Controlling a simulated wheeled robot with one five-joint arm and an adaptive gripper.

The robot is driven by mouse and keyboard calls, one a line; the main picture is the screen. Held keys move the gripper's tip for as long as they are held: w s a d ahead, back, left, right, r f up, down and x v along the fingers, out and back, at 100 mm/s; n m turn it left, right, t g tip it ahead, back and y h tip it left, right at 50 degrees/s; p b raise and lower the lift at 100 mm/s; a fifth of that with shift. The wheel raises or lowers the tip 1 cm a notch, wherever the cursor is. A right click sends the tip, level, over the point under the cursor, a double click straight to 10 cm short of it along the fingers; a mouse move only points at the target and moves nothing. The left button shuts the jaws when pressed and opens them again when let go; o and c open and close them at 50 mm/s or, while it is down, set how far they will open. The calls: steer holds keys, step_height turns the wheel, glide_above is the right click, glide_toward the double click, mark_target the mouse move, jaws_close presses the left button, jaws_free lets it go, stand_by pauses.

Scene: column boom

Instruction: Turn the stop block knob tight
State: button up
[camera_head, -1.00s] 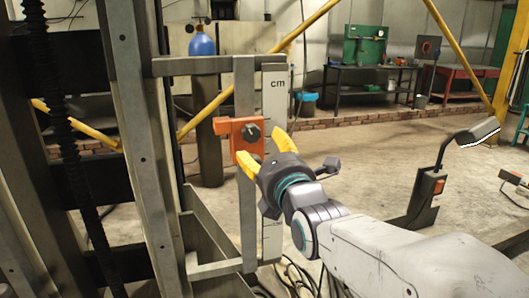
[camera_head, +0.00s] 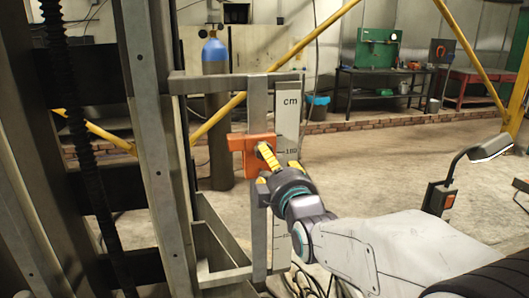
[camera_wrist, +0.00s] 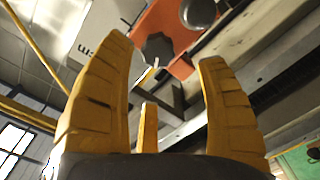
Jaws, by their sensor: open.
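The orange stop block (camera_head: 240,143) sits on a vertical metal rail beside the cm scale (camera_head: 287,115). In the head view a yellow finger covers most of the knob. My gripper (camera_head: 280,161) is open and empty, just right of and below the block. In the wrist view my gripper (camera_wrist: 164,52) spreads wide, and the orange block (camera_wrist: 173,22) fills the top behind the knob.
A steel upright (camera_head: 152,150) stands left of the rail. A lower bracket (camera_head: 225,276) crosses the rail's bottom. A lamp on a bent arm (camera_head: 490,148) stands to the right. A blue cylinder (camera_head: 215,55) and a workbench (camera_head: 380,85) are farther back.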

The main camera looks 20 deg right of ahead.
mark_target(264, 160)
steer(key=shift+w+r+m+p, duration=0.1)
steer(key=shift+w+m+p, duration=0.4)
steer(key=shift+w, duration=1.35)
steer(key=shift+w+m+p, duration=0.15)
steer(key=shift+w+m, duration=0.65)
steer(key=shift+w, duration=1)
steer(key=shift+c, duration=0.3)
